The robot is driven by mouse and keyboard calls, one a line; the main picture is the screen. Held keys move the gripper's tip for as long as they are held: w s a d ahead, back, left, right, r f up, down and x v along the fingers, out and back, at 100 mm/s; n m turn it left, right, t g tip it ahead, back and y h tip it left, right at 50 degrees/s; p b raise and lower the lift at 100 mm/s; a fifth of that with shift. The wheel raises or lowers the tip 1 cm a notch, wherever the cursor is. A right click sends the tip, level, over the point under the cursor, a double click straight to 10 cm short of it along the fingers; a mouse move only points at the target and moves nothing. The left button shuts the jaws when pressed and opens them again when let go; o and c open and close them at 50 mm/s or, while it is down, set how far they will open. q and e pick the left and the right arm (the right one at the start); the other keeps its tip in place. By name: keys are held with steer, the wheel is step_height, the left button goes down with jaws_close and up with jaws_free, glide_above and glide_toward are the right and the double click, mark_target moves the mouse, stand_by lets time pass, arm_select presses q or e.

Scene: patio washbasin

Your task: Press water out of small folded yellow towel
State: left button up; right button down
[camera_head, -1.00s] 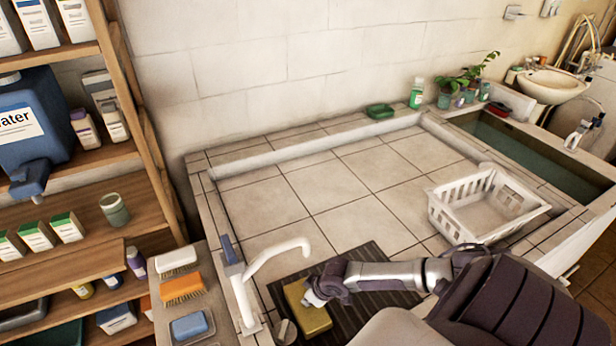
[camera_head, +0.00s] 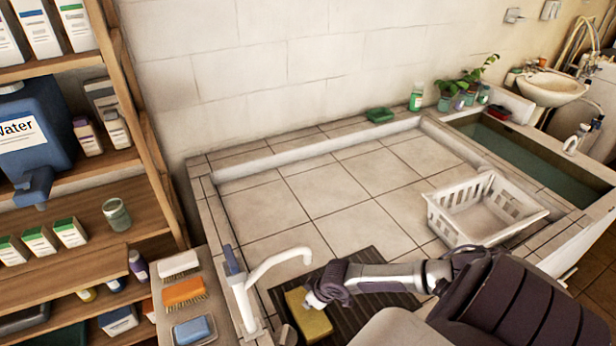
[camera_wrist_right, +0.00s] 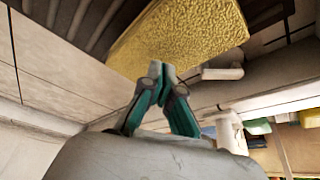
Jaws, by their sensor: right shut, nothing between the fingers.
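The small folded yellow towel (camera_head: 311,323) lies on the dark ribbed mat (camera_head: 376,312) in the tiled basin, near the white faucet. My right gripper (camera_head: 315,303) is at the towel's top face, partly covering it. In the right wrist view the towel (camera_wrist_right: 185,35) fills the top, and the closed green-grey fingertips of my right gripper (camera_wrist_right: 162,72) are at its near edge. Nothing is between the fingers. Whether the tips touch the towel or hover just off it, I cannot tell. My left gripper is not in view.
The white faucet (camera_head: 245,290) curves over the basin close to the towel. A white basket (camera_head: 480,215) stands at the basin's right. Brushes (camera_head: 184,291) and a blue soap dish (camera_head: 193,330) sit on the left ledge. The middle tiles are clear.

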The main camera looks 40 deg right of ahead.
mark_target(309, 311)
step_height(309, 311, up, 4)
steer(key=shift+f+p, duration=0.25)
steer(key=shift+p, duration=0.65)
steer(key=shift+r, duration=0.2)
steer(key=shift+w+r, duration=0.1)
steer(key=shift+r, duration=0.75)
